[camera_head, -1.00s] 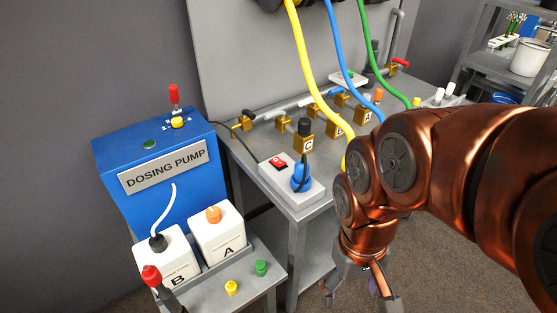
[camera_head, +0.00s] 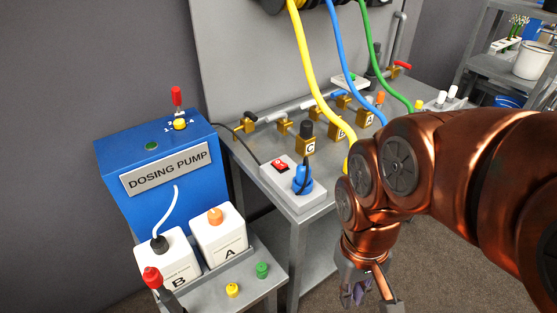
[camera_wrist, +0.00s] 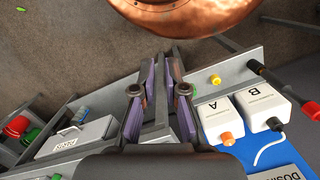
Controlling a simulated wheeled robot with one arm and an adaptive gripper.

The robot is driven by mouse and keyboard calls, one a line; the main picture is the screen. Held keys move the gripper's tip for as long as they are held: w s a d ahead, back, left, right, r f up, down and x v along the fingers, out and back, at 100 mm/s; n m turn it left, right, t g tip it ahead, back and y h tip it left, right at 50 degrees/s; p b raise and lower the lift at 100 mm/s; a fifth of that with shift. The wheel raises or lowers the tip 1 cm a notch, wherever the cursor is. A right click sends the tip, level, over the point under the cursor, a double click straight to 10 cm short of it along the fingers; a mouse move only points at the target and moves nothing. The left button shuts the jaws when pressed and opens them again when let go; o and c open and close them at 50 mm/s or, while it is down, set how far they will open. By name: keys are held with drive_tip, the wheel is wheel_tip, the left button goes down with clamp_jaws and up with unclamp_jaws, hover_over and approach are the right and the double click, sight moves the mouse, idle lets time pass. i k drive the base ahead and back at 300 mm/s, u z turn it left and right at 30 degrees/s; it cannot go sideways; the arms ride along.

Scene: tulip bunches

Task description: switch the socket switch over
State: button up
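The socket switch (camera_head: 281,167) is a red rocker with white marks. It sits on a pale socket box (camera_head: 279,182) at the near left corner of the grey bench. A blue plug (camera_head: 302,181) with a dark cord stands in the box, right of the switch. My gripper (camera_head: 371,300) hangs low, to the right of and below the box, clear of the bench. Its fingers are part open and empty, with a narrow gap between the purple pads. In the wrist view, my gripper (camera_wrist: 163,58) also shows a gap at the tips. I cannot make out the switch there.
A blue dosing pump (camera_head: 150,180) stands left, with white canisters A (camera_head: 218,235) and B (camera_head: 165,262) on a low shelf. Brass valves (camera_head: 308,146) and yellow, blue and green hoses lie behind the box. Floor is open below my gripper.

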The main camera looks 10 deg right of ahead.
sight(277, 164)
drive_tip(key=u, duration=3.8)
drive_tip(key=k, duration=1.35)
drive_tip(key=z, duration=0.7)
